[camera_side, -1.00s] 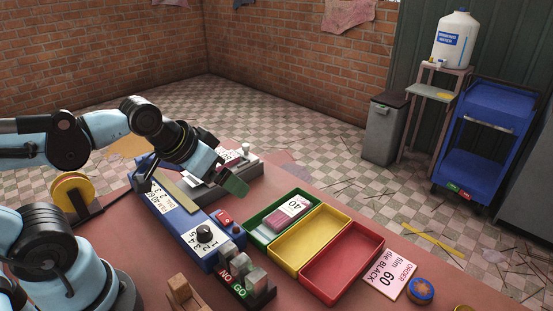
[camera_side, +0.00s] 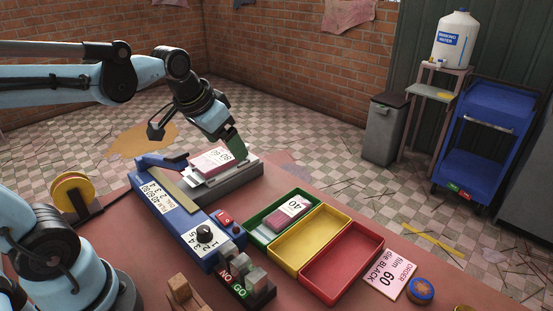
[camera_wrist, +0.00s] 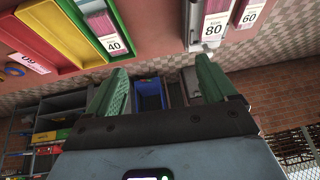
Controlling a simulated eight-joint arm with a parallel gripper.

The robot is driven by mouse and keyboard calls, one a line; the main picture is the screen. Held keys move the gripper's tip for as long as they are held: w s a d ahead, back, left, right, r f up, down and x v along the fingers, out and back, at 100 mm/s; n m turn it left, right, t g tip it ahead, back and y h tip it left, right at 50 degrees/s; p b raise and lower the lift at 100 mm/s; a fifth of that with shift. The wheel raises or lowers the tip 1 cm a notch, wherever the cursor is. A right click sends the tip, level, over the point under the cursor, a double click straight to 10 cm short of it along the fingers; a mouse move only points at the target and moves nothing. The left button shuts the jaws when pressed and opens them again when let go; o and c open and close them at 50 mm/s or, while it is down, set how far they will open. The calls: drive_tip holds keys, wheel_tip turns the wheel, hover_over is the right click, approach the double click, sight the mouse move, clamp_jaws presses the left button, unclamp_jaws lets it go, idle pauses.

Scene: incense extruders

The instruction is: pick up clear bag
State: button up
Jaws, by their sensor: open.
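A bag with pink contents and a white label (camera_side: 215,160) lies on top of a grey holder at the back of the table. The wrist view shows two such bags side by side, one labelled 80 (camera_wrist: 214,28) and one labelled 60 (camera_wrist: 250,14). A bag labelled 40 (camera_side: 293,206) lies in the green tray; it also shows in the wrist view (camera_wrist: 113,42). I cannot tell which of them is the clear bag. My gripper (camera_side: 236,147), with green fingers, is open and empty just above the right end of the holder.
The green (camera_side: 256,231), yellow (camera_side: 324,221) and red (camera_side: 330,295) trays stand in a row on the table. A blue sealer (camera_side: 186,222) lies left of them. An order card (camera_side: 391,276) and a round tin (camera_side: 419,290) are at the right.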

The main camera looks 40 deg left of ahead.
drive_tip(key=w+a+g, duration=0.3)
drive_tip(key=w+a, duration=0.4)
drive_tip(key=a, duration=0.4)
drive_tip(key=g, duration=0.2)
hover_over(208, 156)
drive_tip(key=shift+h, duration=0.4)
drive_tip(key=f, duration=1.1)
drive_tip(key=shift+w+a+f, duration=0.15)
drive_tip(key=shift+w+f, duration=0.05)
drive_tip(key=shift+f, duration=0.1)
drive_tip(key=shift+s+d+f, duration=0.1)
drive_tip(key=shift+d+f, duration=0.05)
drive_tip(key=shift+f, duration=1.2)
drive_tip(key=shift+s+d+f, duration=0.1)
drive_tip(key=shift+f, duration=1.25)
drive_tip(key=c, duration=1.2)
